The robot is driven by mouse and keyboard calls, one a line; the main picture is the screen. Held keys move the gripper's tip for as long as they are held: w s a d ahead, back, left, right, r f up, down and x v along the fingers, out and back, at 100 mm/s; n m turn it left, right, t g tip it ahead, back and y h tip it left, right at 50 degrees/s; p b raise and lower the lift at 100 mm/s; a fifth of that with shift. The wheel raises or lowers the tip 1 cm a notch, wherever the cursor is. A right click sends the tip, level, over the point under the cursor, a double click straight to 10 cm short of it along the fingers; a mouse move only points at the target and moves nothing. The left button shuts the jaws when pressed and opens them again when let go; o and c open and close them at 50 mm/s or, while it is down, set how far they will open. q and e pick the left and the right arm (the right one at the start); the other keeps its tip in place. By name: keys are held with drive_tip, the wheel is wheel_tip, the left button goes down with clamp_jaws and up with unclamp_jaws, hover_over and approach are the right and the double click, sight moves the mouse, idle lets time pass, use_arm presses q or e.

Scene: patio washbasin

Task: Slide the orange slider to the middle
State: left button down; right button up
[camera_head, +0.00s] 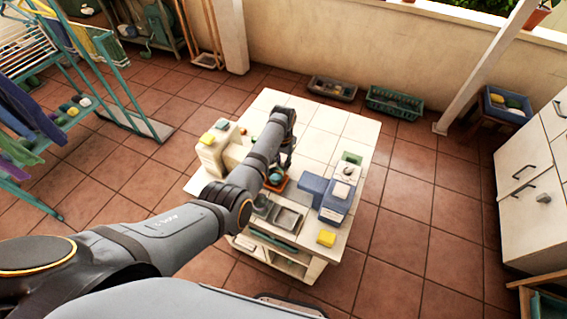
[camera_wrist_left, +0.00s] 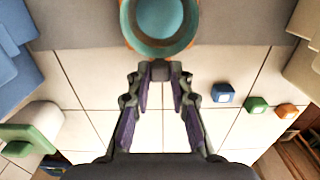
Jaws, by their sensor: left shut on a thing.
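The orange slider (camera_wrist_left: 127,30) is at the top of the left wrist view, cut off by the frame edge. It carries a round teal bowl (camera_wrist_left: 160,14) and lies across a grey strip (camera_wrist_left: 80,28), about midway along the strip's visible length. In the head view the orange slider (camera_head: 283,186) is partly hidden by my left arm. My left gripper (camera_wrist_left: 160,70) has its fingertips close together on a small grey piece at the slider's near edge. It also shows in the head view (camera_head: 284,166). My right gripper is not in view.
The tiled table (camera_head: 325,117) also holds a blue box (camera_head: 335,205), a yellow sponge (camera_head: 326,238) and a grey basin (camera_head: 288,218). In the wrist view, small blue (camera_wrist_left: 223,93), green (camera_wrist_left: 256,104) and orange (camera_wrist_left: 287,110) blocks are right of my fingers. The table's far part looks clear.

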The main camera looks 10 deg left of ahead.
use_arm(q)
drive_tip(key=c, duration=1.4)
unclamp_jaws()
drive_tip(key=shift+a, duration=0.25)
drive_tip(key=shift+o, duration=1)
drive_tip(key=shift+d, duration=0.2)
wheel_tip(320, 180, up, 12)
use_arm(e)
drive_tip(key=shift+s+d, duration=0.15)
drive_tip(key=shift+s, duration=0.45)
use_arm(q)
drive_tip(key=shift+f, duration=0.1)
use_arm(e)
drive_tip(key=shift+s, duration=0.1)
